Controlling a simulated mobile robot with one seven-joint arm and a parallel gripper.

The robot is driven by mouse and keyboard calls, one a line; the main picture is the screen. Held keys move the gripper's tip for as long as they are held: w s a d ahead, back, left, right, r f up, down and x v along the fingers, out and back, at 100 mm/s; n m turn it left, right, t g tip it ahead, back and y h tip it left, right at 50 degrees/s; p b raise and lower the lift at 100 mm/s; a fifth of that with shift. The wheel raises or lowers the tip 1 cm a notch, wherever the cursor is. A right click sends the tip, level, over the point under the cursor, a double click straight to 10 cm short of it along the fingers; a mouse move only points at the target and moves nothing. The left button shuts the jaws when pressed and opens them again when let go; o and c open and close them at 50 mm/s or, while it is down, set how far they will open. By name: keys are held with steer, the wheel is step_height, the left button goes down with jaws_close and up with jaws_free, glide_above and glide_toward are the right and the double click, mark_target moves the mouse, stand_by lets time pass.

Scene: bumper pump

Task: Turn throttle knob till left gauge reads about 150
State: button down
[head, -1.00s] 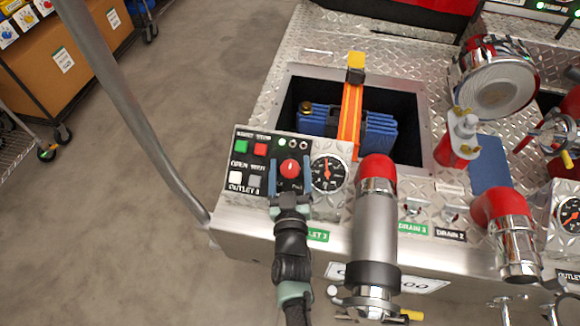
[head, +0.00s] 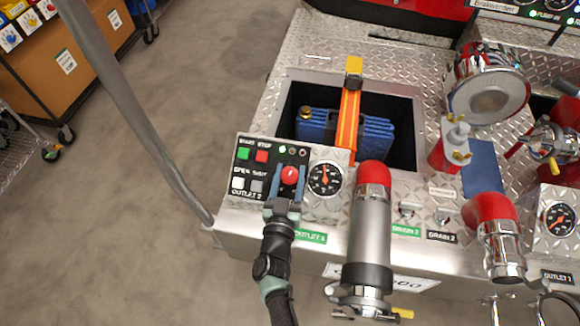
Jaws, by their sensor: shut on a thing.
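The throttle knob (head: 289,174) is a red round knob on the black control panel. My gripper (head: 285,188) reaches up from below, with its fingers shut on the knob's sides. The left gauge (head: 324,179) has a black dial with an orange-red needle and sits just right of the knob. Its needle points nearly straight up, but its numbers are too small to read. Part of the panel's lower right is hidden behind my gripper.
Green START (head: 243,153) and red STOP (head: 262,156) buttons and white and grey buttons sit close left of the knob. A grey pipe with a red elbow (head: 374,174) stands right of the gauge. A second gauge (head: 560,219) is at the far right. A metal rail (head: 135,120) rises at left.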

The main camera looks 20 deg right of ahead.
steer(key=shift+m+g+h, duration=0.5)
steer(key=shift+m+h, duration=0.3)
steer(key=shift+m, duration=0.1)
steer(key=shift+c, duration=1.4)
jaws_free()
steer(key=shift+s, duration=0.1)
steer(key=p+v, duration=0.1)
steer(key=v, duration=1.1)
steer(key=shift+s+a+p, duration=0.25)
steer(key=shift+p, duration=0.1)
steer(key=shift+r, duration=0.1)
